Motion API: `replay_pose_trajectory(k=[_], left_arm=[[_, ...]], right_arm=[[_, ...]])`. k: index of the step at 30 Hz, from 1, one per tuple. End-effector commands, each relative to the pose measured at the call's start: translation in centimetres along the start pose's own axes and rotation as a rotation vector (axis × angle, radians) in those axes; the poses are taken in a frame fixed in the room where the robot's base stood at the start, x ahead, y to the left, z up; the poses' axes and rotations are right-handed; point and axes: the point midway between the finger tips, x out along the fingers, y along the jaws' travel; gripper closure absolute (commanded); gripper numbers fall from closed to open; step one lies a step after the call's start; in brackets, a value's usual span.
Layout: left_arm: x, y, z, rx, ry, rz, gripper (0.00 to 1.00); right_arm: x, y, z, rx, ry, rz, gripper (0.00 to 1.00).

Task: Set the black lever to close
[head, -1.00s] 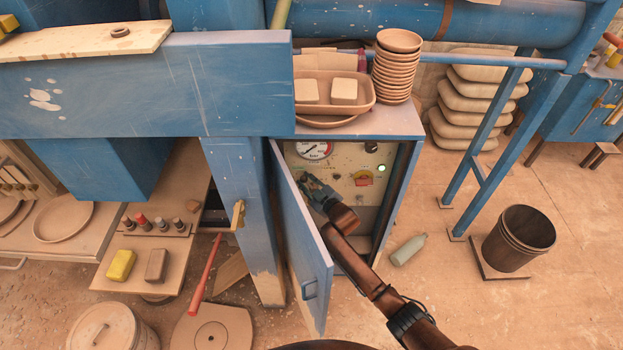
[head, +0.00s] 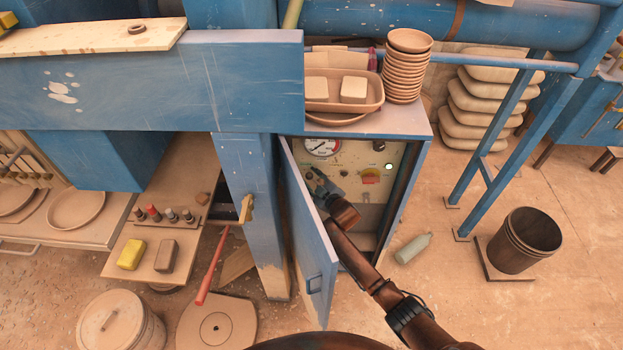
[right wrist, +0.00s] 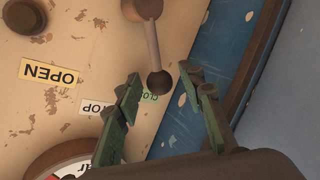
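The black lever (right wrist: 153,45) shows in the right wrist view as a rod ending in a dark ball. The rod runs down from a brown hub (right wrist: 142,8), and the ball appears beside the partly hidden green "CLO..." label (right wrist: 149,96). The "OPEN" label (right wrist: 48,73) and a partly hidden "...TOP" label (right wrist: 97,106) are to its left, upside down. My right gripper (right wrist: 160,77) is open, with the ball showing between its fingertips; contact cannot be told. In the head view my right gripper (head: 319,180) is inside the cabinet at the panel's left side. My left gripper is not in view.
The blue cabinet door (head: 310,240) stands open left of my right arm. Stacked bowls (head: 403,70) stand on top. A bottle (head: 413,248) lies on the floor.

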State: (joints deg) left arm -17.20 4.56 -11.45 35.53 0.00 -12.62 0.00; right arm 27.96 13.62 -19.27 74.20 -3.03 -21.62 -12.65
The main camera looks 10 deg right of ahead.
Motion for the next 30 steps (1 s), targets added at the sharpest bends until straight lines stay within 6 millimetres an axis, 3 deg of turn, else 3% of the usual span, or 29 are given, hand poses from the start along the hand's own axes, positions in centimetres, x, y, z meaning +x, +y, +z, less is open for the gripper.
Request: replay_pose_trajectory(k=[9,14,30], left_arm=[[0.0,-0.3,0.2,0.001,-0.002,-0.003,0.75],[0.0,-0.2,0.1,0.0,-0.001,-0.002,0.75],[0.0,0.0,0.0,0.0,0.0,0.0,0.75]], right_arm=[[-0.1,0.1,0.0,0.0,0.001,0.001,0.6],[-1.3,0.2,0.0,-0.001,0.001,0.002,0.6],[-10.6,0.1,0.0,-0.001,0.0,0.001,0.6]])
